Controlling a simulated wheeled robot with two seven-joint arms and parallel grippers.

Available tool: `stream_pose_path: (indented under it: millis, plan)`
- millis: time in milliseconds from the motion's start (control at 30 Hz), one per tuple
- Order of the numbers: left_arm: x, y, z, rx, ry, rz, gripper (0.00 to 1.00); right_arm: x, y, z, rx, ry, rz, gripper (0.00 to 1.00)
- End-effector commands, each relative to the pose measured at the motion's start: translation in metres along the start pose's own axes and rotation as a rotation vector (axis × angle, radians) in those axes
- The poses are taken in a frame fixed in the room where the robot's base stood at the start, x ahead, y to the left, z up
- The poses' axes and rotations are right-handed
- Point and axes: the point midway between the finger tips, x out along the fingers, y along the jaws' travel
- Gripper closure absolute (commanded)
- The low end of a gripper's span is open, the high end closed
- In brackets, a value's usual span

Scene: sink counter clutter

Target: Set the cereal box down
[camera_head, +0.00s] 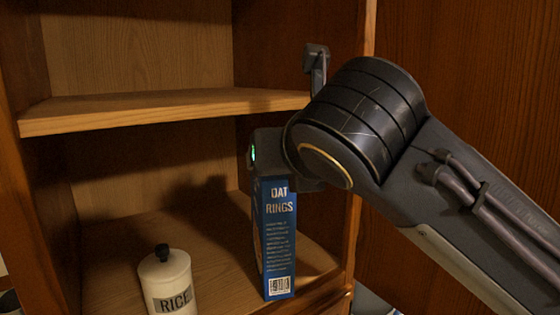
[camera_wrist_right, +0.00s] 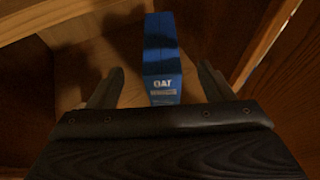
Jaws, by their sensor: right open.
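The blue cereal box (camera_head: 279,240), marked "OAT RINGS", stands upright on the lower shelf (camera_head: 215,262) of the wooden cabinet, near its right side. In the right wrist view the box (camera_wrist_right: 162,62) lies between and beyond the two fingers, with dark space on both sides. My right gripper (camera_wrist_right: 160,85) is open and does not touch the box there. In the head view my right arm comes in from the right, and its wrist hides the top of the box and the fingers. My left gripper is not in view.
A white canister (camera_head: 167,281) marked "RICE" with a black knob stands left of the box on the same shelf. The upper shelf board (camera_head: 165,107) juts out just left of my wrist. The cabinet's right side post (camera_head: 352,235) is close to the box.

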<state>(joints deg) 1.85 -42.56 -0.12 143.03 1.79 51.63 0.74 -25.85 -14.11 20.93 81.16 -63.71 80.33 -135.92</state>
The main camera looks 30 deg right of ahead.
Motion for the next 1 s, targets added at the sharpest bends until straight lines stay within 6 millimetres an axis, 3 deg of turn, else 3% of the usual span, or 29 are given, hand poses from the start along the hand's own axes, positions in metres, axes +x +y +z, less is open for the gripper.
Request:
stream_pose_path:
  millis: [233,367,467,667,900,1000]
  plan:
    - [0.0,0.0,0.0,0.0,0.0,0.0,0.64,-0.009,0.0,-0.002,0.007,0.003,0.0,0.26]
    - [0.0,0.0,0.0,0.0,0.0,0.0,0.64,0.002,-0.003,-0.024,0.129,0.053,0.002,0.26]
    - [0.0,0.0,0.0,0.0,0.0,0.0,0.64,0.02,-0.006,-0.065,0.366,0.152,-0.006,0.26]
    - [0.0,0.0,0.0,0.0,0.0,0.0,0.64,0.048,-0.017,-0.172,1.027,0.402,-0.123,0.26]
    - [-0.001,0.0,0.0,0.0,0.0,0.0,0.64,0.049,-0.021,-0.317,2.072,0.671,-0.553,0.26]
    - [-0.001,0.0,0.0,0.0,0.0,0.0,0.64,0.041,-0.016,-0.362,2.461,0.72,-0.791,0.26]
